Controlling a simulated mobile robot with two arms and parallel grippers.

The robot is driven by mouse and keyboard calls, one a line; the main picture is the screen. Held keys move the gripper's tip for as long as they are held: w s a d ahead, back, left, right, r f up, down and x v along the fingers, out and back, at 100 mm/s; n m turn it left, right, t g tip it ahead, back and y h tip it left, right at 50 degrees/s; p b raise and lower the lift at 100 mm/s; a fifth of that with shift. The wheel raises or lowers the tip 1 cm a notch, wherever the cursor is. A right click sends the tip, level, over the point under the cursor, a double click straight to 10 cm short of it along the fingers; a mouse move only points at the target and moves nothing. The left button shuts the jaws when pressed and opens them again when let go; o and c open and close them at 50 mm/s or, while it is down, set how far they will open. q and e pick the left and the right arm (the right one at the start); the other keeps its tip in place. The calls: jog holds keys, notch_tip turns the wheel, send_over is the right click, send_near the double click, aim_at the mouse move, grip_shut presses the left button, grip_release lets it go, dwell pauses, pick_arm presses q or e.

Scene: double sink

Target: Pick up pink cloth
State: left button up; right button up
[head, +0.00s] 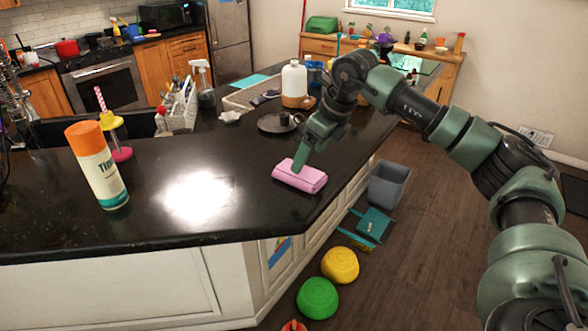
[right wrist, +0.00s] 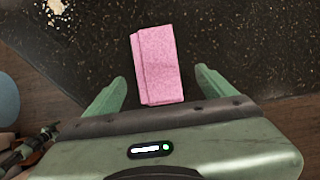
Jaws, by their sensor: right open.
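The pink cloth (head: 299,177) lies folded on the black countertop near its right edge in the head view. It also shows in the right wrist view (right wrist: 158,62), running lengthwise away from the gripper. My right gripper (head: 302,160) is above the cloth, pointing down, and its fingers hide a little of the cloth's far side. In the right wrist view the fingers (right wrist: 160,88) are spread apart, with the near end of the cloth between them and a gap on each side. I cannot tell whether they touch it. My left gripper is not in view.
A spray can (head: 97,167) with an orange cap stands at the left of the counter. A dark plate (head: 272,124) and a white bottle (head: 294,82) stand behind the cloth. A grey bin (head: 388,184) is on the floor. The counter left of the cloth is clear.

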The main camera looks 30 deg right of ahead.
aim_at(302, 172)
jog(key=shift+p+x, duration=1.05)
jog(key=shift+x, duration=0.15)
jog(key=x, duration=0.3)
jog(key=shift+w+a+r+p, duration=0.1)
jog(key=shift+a+p, duration=0.05)
jog(key=shift+p, duration=0.2)
jog(key=shift+w+f, duration=0.15)
jog(key=shift+f, duration=0.25)
jog(key=c, duration=1.5)
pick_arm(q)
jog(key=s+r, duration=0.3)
pick_arm(e)
jog(key=shift+o, duration=0.2)
jog(key=shift+r, duration=0.1)
